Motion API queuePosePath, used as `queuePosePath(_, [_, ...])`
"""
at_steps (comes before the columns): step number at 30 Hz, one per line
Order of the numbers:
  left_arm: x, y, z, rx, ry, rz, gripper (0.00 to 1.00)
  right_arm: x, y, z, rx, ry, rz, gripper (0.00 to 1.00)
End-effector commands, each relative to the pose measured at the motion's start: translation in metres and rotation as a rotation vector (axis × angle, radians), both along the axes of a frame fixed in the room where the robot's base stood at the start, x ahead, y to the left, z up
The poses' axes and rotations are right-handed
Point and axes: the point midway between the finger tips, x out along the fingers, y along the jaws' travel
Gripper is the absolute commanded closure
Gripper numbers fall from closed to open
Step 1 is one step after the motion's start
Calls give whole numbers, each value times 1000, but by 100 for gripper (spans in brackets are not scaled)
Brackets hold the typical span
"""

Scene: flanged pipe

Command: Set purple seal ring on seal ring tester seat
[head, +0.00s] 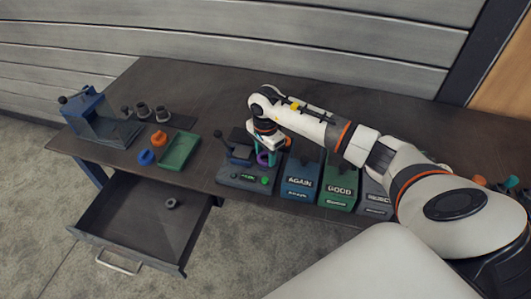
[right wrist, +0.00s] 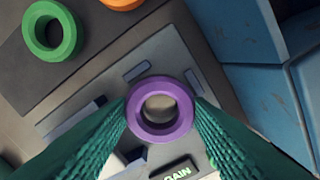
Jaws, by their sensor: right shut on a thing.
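The purple seal ring (right wrist: 160,131) is between the two teal fingers of my right gripper (right wrist: 161,112) in the right wrist view. The gripper is shut on the ring, and its hole faces the camera. In the head view the ring (head: 262,159) shows small beside my right gripper (head: 266,155), over the tester. The seal ring tester (head: 234,178) is a grey box with a lever and a green button. The ring covers part of the tester in the right wrist view. I cannot tell whether the ring touches the seat. My left gripper is not in view.
Blue AGAIN (head: 301,184), green GOOD (head: 340,190) and grey REJECT (head: 376,199) bins stand right of the tester. A green tray (head: 181,151) lies left. A green ring (right wrist: 68,38) lies near the tester. The drawer (head: 137,222) is open.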

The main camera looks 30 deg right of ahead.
Motion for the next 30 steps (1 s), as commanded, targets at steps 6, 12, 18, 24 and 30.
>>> queuePosePath(6, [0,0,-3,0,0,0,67,0,0,-3,-1,0,0,76])
queuePosePath(12, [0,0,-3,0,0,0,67,0,0,-2,-1,0,0,76])
queuePosePath(18, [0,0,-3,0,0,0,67,0,0,-2,-1,0,0,32])
queuePosePath(24, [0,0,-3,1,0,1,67,0,0,-2,-1,0,-1,29])
queuePosePath(30, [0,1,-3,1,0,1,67,1,0,-2,-1,-2,-1,15])
